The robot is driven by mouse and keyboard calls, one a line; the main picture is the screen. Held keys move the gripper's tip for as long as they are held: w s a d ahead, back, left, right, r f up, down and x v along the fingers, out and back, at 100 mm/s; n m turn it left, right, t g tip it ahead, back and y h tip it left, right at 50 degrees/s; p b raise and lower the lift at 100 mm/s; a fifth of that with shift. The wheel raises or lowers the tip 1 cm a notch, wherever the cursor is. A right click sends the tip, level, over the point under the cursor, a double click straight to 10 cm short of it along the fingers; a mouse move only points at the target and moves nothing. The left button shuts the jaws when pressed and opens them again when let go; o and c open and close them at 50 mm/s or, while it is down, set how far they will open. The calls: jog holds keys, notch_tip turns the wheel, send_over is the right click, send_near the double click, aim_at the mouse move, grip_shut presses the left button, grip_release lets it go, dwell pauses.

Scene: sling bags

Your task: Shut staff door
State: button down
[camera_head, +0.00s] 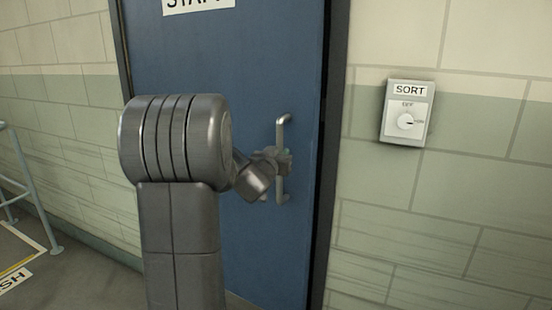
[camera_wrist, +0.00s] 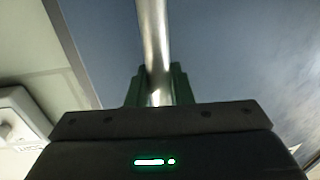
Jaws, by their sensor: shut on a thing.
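The blue staff door (camera_head: 230,80) fills the middle of the head view, with a white sign at its top, cut off by the frame. A vertical metal bar handle (camera_head: 283,130) is near its right edge. My gripper (camera_head: 278,160) is at the middle of this handle. In the wrist view the handle (camera_wrist: 153,40) runs between the two green fingers of my gripper (camera_wrist: 159,88), which are shut on it. A dark strip shows along the door's right edge; I cannot tell whether the door is flush with its frame. My arm hides part of the door.
A wall box labelled SORT (camera_head: 407,112) with a round dial is right of the door. It also shows at the left of the wrist view (camera_wrist: 22,115). A grey metal railing (camera_head: 25,185) stands at the far left, near floor markings.

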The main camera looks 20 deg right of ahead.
jog(key=shift+y, duration=0.3)
jog(key=x, duration=0.3)
jog(key=s+d+x, duration=0.1)
jog(key=x, duration=0.2)
jog(key=p+x, duration=0.1)
jog(key=x, duration=0.2)
jog(key=shift+s+d+r, duration=0.15)
jog(key=shift+d+r, duration=0.05)
jog(key=shift+d, duration=0.1)
jog(key=shift+d+r+t, duration=0.15)
jog(key=shift+r+t, duration=0.05)
jog(key=shift+t, duration=0.1)
jog(key=c, duration=1.5)
grip_release()
jog(key=shift+d, duration=0.1)
jog(key=shift+c, duration=0.2)
jog(key=shift+o, duration=1)
jog(key=shift+w+d+f, duration=0.2)
jog(key=shift+w+f, duration=0.05)
jog(key=shift+w, duration=0.05)
jog(key=shift+s+a, duration=0.1)
jog(key=b, duration=0.2)
send_near(293, 144)
jog(key=shift+w+d+f, duration=0.2)
jog(key=shift+w+f, duration=0.45)
jog(key=shift+f, duration=0.1)
